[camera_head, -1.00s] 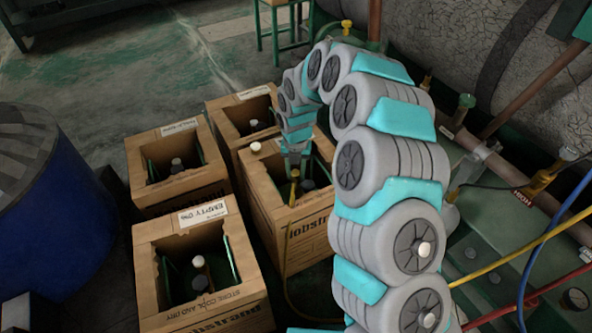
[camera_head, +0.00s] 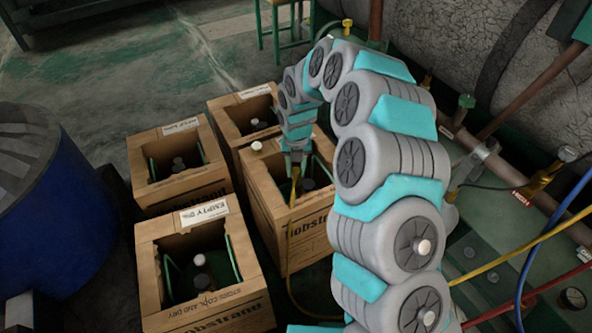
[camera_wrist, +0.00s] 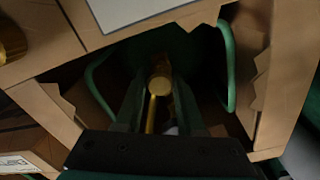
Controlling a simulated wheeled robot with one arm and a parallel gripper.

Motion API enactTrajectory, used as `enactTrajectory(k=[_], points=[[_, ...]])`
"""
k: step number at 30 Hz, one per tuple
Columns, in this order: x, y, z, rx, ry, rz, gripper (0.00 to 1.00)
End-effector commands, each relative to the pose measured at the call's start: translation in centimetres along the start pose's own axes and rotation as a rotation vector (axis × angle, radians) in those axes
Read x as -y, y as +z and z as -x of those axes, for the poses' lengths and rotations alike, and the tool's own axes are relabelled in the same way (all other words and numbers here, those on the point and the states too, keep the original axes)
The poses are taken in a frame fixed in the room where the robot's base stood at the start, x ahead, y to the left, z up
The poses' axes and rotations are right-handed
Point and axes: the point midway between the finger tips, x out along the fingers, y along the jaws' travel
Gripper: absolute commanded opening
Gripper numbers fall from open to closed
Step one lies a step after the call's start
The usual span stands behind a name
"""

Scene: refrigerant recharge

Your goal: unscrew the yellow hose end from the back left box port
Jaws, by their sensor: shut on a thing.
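My gripper (camera_head: 296,160) points down into the open top of the right-hand cardboard box (camera_head: 307,221). It is shut on the yellow hose end (camera_wrist: 160,82), which shows between the two dark fingers in the wrist view. The yellow hose (camera_head: 292,190) drops from the gripper and hangs over the front of this box. The port under the hose end is hidden by the gripper and the hose end, so I cannot tell whether the two are joined. A dark round cap (camera_head: 308,184) shows beside the hose in the same box.
Other open boxes with cylinders stand at the left (camera_head: 180,190), at the back (camera_head: 227,104) and at the front left (camera_head: 215,305). A blue drum (camera_head: 60,220) is at far left. Pipes and colored hoses crowd the right. Green rails (camera_wrist: 227,65) and torn cardboard edges surround my fingers.

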Motion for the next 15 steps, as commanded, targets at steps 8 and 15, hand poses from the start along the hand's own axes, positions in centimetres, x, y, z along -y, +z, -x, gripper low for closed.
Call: enactTrajectory(k=[8,15], points=[[0.0,0.0,1.4,0.001,0.001,-0.001,0.00],[0.0,0.0,2.5,0.000,0.000,-0.001,0.00]])
